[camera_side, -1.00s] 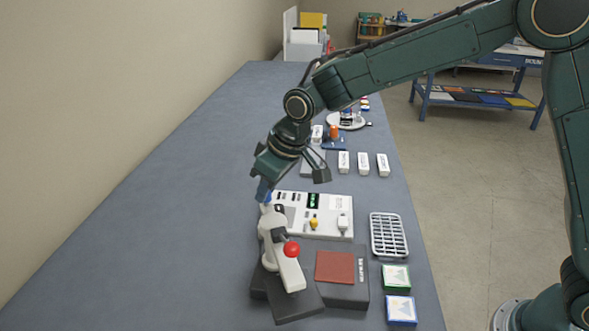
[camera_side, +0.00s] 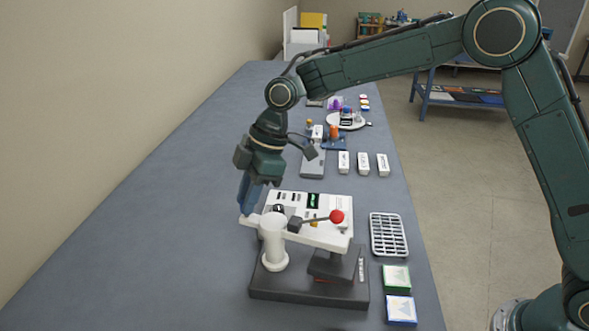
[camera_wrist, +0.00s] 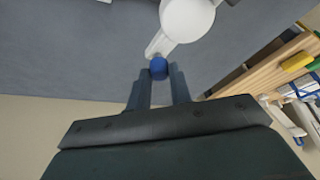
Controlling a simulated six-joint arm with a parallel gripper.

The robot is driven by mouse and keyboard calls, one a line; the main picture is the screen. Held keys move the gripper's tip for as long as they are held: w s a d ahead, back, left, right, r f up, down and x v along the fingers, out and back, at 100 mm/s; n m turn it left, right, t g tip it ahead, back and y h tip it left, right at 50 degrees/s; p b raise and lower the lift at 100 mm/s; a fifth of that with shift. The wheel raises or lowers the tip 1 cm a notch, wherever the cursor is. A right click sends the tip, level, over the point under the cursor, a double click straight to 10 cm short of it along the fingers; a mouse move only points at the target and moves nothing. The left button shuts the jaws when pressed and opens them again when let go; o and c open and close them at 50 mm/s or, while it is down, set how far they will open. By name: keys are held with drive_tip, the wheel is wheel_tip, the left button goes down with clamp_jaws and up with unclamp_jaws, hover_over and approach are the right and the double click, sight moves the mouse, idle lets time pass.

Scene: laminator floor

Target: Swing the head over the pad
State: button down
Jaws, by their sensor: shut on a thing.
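The press head (camera_side: 315,238) is a white arm on a white post (camera_side: 273,243), with a red ball lever (camera_side: 337,216) and a dark plate (camera_side: 334,264) under its right end. It reaches right across the black base (camera_side: 290,290). The dark plate hangs over the pad, of which only a thin red strip (camera_side: 323,281) shows. My gripper (camera_side: 246,210) is at the head's left tail end, shut on the blue knob (camera_wrist: 158,68) there. The wrist view also shows the white tail (camera_wrist: 156,46) beyond the knob.
A white control panel (camera_side: 342,200) stands close behind the head. A wire rack (camera_side: 389,237), a green-edged card (camera_side: 396,277) and a blue-edged card (camera_side: 401,310) lie to the right. The bench (camera_side: 150,240) is clear on the left.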

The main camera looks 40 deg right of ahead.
drive_tip(key=shift+s+a+n+g, duration=0.2)
drive_tip(key=shift+a+n+g, duration=0.05)
drive_tip(key=shift+n, duration=0.45)
drive_tip(key=shift+s+a+n+g, duration=0.15)
drive_tip(key=shift+a+n+g, duration=0.1)
drive_tip(key=shift+n, duration=0.45)
drive_tip(key=c, duration=1.3)
unclamp_jaws()
drive_tip(key=shift+o, duration=0.2)
drive_tip(key=shift+r, duration=0.15)
drive_tip(key=v, duration=1.3)
drive_tip(key=shift+d+r, duration=0.2)
drive_tip(key=shift+d, duration=0.1)
drive_tip(key=shift+r, duration=0.1)
